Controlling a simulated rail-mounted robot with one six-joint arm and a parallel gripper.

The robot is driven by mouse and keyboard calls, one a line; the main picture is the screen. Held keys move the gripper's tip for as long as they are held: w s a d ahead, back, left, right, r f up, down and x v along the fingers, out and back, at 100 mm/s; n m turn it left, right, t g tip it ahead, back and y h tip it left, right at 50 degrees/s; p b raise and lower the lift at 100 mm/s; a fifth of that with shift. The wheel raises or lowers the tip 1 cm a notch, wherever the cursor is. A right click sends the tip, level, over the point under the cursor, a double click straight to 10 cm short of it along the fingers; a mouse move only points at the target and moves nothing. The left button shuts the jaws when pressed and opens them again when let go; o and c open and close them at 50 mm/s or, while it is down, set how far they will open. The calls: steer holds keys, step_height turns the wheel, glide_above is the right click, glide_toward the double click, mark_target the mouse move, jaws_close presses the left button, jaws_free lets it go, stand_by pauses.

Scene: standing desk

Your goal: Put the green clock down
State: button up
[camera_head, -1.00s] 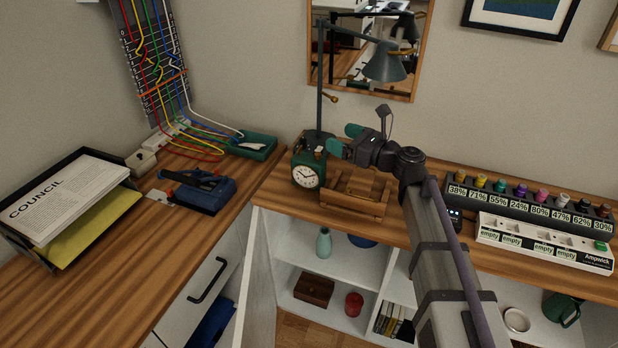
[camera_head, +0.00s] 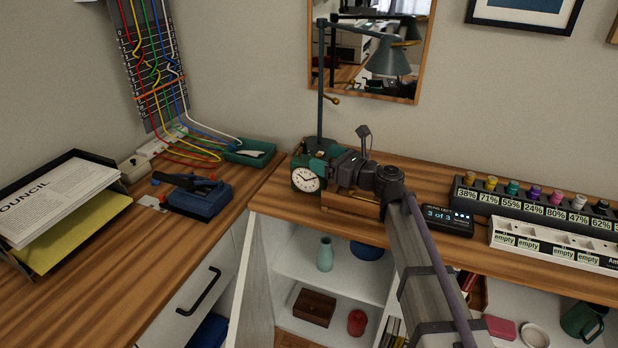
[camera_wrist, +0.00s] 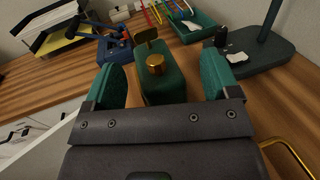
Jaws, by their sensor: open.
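The green clock (camera_head: 306,179) stands upright on the wooden desk, close to the front edge by the corner, its white dial facing out. In the wrist view, the green clock body (camera_wrist: 160,85) with a brass knob on top lies between the two green finger pads. My gripper (camera_head: 322,162) is open, with its fingers on either side of the clock; the wrist view also shows the gripper (camera_wrist: 164,82). A gap shows between the clock and the right finger.
A desk lamp (camera_head: 320,100) stands right behind the clock. A wooden box (camera_head: 350,204) sits to its right, partly under my wrist. A green tray (camera_head: 250,152), a blue tool (camera_head: 200,195) and a paper tray (camera_head: 70,235) are on the left desk. A small display (camera_head: 447,219) stands right.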

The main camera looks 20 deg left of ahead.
steer(key=x, duration=0.2)
steer(key=shift+w+a, duration=0.1)
steer(key=shift+a, duration=0.2)
jaws_close()
step_height(320, 180, up, 18)
steer(key=p, duration=1.8)
steer(key=shift+f, duration=0.1)
